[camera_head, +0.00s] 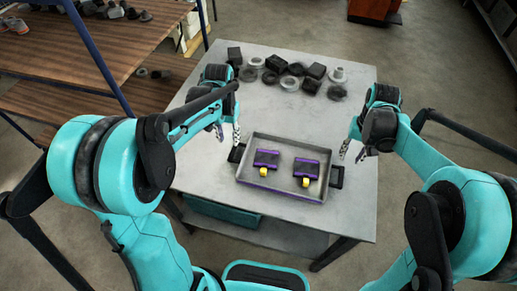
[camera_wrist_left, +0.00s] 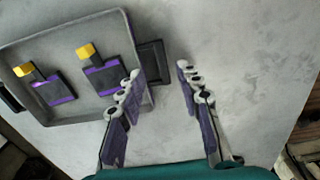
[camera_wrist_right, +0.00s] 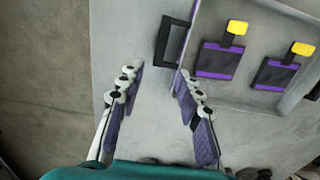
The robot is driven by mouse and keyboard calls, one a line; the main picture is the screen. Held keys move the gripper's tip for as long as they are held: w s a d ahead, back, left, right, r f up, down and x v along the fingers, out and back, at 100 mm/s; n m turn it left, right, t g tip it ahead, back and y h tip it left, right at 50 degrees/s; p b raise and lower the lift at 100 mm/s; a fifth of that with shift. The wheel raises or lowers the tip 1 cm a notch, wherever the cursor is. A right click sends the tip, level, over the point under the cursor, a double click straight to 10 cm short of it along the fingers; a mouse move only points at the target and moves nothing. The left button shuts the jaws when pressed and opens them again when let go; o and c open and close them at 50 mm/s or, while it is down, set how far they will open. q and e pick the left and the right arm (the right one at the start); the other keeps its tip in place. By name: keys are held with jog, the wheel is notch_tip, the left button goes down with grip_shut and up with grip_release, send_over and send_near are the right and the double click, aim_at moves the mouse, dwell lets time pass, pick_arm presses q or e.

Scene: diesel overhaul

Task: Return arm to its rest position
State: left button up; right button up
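My left gripper (camera_head: 229,140) is open and empty, over the table by the tray's left handle (camera_head: 236,154). In the left wrist view its spread fingers (camera_wrist_left: 160,72) point down with that handle (camera_wrist_left: 153,62) just beyond the tips. My right gripper (camera_head: 352,154) is open and empty above the tray's right handle (camera_head: 337,177). In the right wrist view its fingers (camera_wrist_right: 160,70) are apart and that handle (camera_wrist_right: 168,42) shows past the tips. Both arms are bent and reach forward over the table.
The grey tray (camera_head: 278,192) sits on the grey table (camera_head: 200,180) and holds two dark purple-striped blocks (camera_head: 267,158) (camera_head: 306,167) with yellow ends. Several dark and grey parts (camera_head: 290,83) lie at the table's back. A wooden bench (camera_head: 90,60) stands at the left.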

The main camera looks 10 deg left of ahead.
dwell(0.4)
